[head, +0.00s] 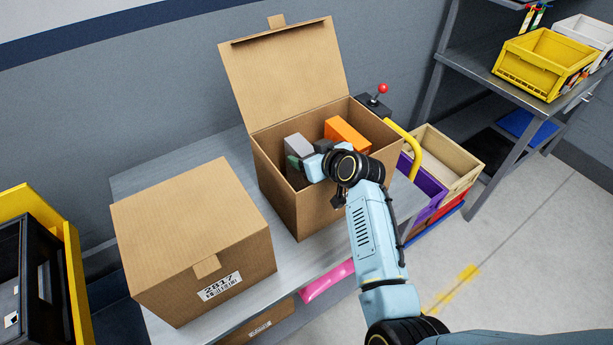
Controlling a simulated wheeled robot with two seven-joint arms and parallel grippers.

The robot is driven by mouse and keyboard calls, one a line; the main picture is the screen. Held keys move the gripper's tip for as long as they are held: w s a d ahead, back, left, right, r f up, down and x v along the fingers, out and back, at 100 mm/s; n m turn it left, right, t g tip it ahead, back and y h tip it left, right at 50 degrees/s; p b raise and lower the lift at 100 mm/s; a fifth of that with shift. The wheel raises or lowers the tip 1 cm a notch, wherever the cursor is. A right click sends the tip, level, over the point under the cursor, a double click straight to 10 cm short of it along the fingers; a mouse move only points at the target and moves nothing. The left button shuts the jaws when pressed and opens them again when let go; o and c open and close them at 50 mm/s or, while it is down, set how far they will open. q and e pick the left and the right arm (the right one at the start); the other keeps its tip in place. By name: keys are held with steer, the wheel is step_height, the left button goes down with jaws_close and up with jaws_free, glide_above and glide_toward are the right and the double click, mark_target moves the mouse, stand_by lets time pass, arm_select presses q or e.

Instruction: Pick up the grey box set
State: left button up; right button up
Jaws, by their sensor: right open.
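A grey box set (297,145) stands inside the open cardboard box (283,205), near its left side. My right gripper (312,164) reaches into the open box from the right, just beside the grey box set. Its jaws are open, and the wrist hides part of the box's contents. I cannot tell whether a finger touches the grey box set. My left gripper is not in view.
An orange box (346,134) and a dark green item (292,166) share the open box. A closed carton (196,240) stands left on the metal table (143,178). A raised lid (283,72) stands behind. Bins (440,158) and shelving (480,78) are right.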

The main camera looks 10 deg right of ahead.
steer(key=shift+c, duration=0.5)
jaws_close()
steer(key=shift+r, duration=0.1)
